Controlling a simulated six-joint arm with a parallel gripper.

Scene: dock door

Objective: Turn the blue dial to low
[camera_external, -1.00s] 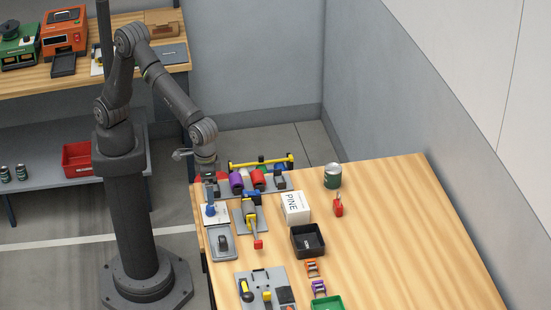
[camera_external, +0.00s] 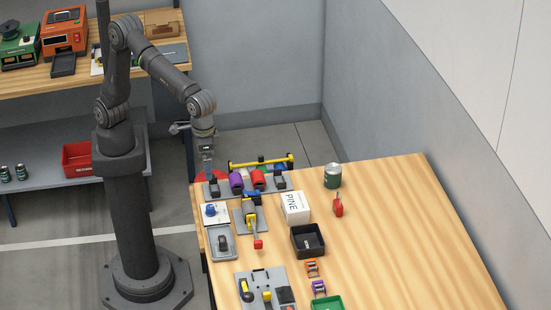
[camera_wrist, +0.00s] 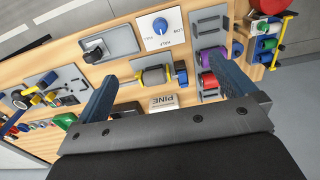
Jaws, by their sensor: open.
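The blue dial (camera_external: 210,210) sits on a white plate (camera_external: 222,217) at the left edge of the wooden table. In the wrist view the dial (camera_wrist: 160,25) is near the top centre, with small printed labels around it on the plate (camera_wrist: 172,40). A light mark shows on the dial, but which label it points at is too small to tell. My gripper (camera_external: 208,171) is above and behind the dial in the external view, clear of it.
A row of purple and red parts on a grey base (camera_external: 248,184) stands behind the dial. A yellow-handled lever (camera_external: 249,212) is to its right and a grey switch plate (camera_external: 221,244) in front. A PINE box (camera_external: 295,207) and black tray (camera_external: 308,240) stand farther right. The table's right side is clear.

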